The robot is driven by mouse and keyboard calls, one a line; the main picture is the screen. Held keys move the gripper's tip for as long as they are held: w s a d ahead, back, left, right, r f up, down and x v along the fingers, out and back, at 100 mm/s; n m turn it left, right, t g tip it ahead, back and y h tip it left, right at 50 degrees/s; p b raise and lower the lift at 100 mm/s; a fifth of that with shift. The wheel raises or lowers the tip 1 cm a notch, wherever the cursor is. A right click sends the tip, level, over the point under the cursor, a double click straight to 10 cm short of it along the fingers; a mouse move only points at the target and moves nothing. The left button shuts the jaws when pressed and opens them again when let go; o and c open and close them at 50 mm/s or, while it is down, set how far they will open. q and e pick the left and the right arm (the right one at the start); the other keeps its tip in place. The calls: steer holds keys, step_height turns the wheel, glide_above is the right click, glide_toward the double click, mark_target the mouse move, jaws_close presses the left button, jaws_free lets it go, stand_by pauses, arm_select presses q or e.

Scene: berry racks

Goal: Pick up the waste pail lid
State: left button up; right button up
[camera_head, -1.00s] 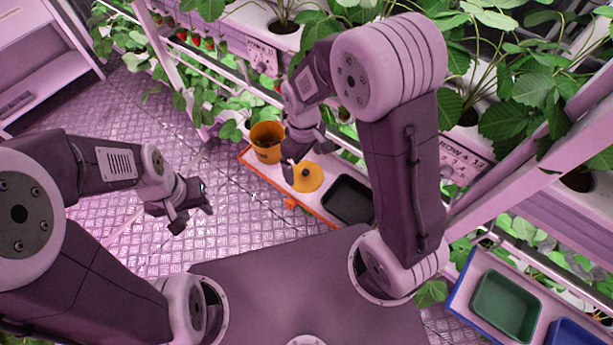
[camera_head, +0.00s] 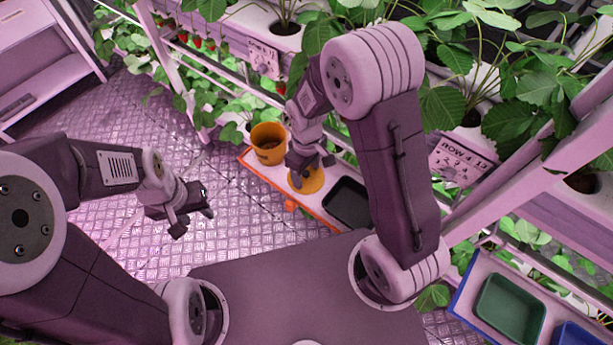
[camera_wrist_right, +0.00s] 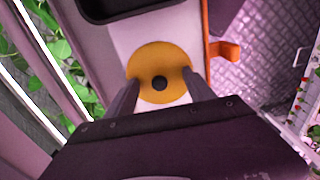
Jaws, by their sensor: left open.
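The waste pail lid is a flat yellow-orange disc (camera_head: 309,182) with a dark round knob in its middle. It lies on a pale shelf with an orange edge. In the right wrist view the lid (camera_wrist_right: 148,62) shows in full outline except where the fingers overlap it. My right gripper (camera_head: 309,171) is over the lid, its fingers open on either side of the knob. It also shows in the right wrist view (camera_wrist_right: 160,85). I cannot tell how high the fingertips are above the lid. My left gripper (camera_head: 194,216) is open and empty over the floor.
An orange pail (camera_head: 268,146) stands at the shelf's far left end. A black tray (camera_head: 347,202) sits right of the lid. The orange-edged shelf (camera_head: 268,178) runs below leafy plant racks. A green tray (camera_head: 509,309) is at lower right. The metal floor at left is clear.

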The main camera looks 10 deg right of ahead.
steer(key=shift+s+f, duration=0.25)
steer(key=shift+s, duration=0.05)
steer(key=shift+c, duration=0.3)
